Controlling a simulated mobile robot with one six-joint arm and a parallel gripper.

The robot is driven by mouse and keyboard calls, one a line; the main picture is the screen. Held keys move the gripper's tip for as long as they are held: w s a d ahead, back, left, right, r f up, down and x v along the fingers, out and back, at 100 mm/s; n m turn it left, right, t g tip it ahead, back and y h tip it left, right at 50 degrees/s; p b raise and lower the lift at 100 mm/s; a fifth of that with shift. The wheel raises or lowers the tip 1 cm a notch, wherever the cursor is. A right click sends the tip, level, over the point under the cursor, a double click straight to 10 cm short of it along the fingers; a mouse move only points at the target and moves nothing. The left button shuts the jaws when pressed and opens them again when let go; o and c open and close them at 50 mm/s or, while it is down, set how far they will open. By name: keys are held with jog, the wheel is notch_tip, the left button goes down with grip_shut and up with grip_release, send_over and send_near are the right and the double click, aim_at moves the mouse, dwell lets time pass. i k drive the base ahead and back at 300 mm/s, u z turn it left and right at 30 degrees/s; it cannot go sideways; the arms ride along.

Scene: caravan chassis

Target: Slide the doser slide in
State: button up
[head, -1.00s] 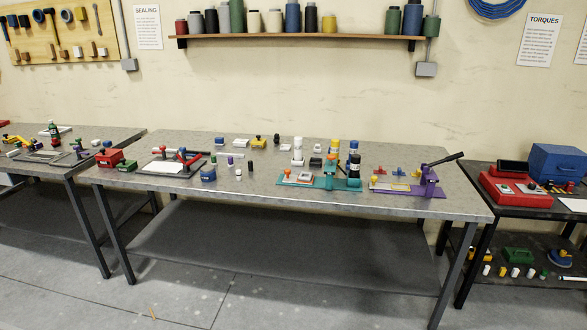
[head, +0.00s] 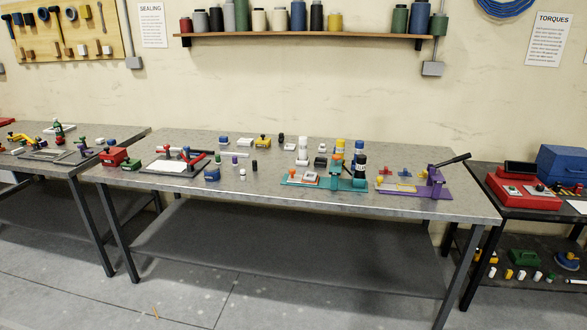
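A teal fixture (head: 325,183) stands on the front right part of the middle bench and looks like the doser. At its left end is a small flat piece with an orange knob (head: 295,175), perhaps the doser slide. A pale block with a red-orange top (head: 311,177) sits beside it. The parts are too small to tell how far the slide is in. My gripper is not in view.
The middle bench (head: 290,207) has a clear front strip. A purple lever press (head: 430,183) stands right of the teal fixture. Several small bottles and blocks lie behind and left, with a blue box (head: 212,174). A dark side table (head: 480,177) stands at right.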

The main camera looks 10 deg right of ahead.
aim_at(295, 179)
jog(key=u, duration=0.05)
jog(key=i, duration=1)
jog(key=z, duration=0.05)
